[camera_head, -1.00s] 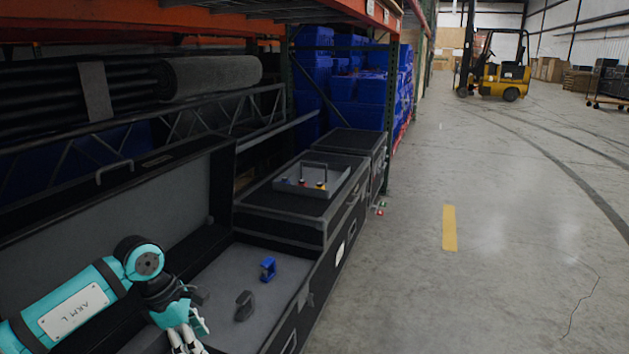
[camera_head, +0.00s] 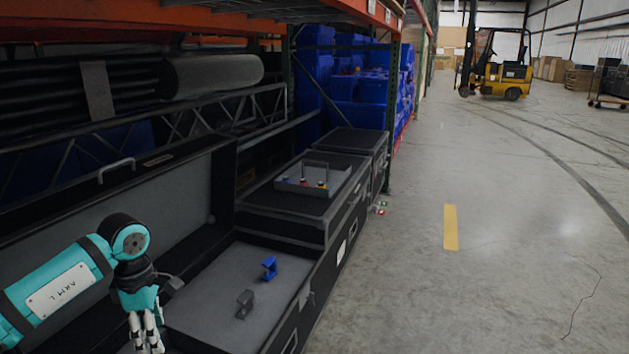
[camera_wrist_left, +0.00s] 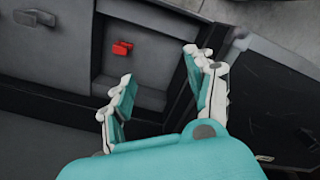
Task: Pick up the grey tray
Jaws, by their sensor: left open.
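The grey tray (camera_head: 297,187) has an upright handle and holds a few small red and yellow items. It sits on top of the closed black case in the middle of the head view. My left gripper (camera_head: 147,346) is at the lower left, over the open black case, nearer to me than the tray and well apart from it. In the left wrist view its two fingers (camera_wrist_left: 158,66) are spread with nothing between them. The tray is not recognisable in that view. My right gripper is not in view.
The open case (camera_head: 215,290) holds a blue object (camera_head: 269,267) and a grey object (camera_head: 244,303). The wrist view shows a red object (camera_wrist_left: 122,48) in a recess. Rack shelving with blue totes (camera_head: 357,90) stands behind. The floor right is clear; a yellow forklift (camera_head: 496,72) stands far off.

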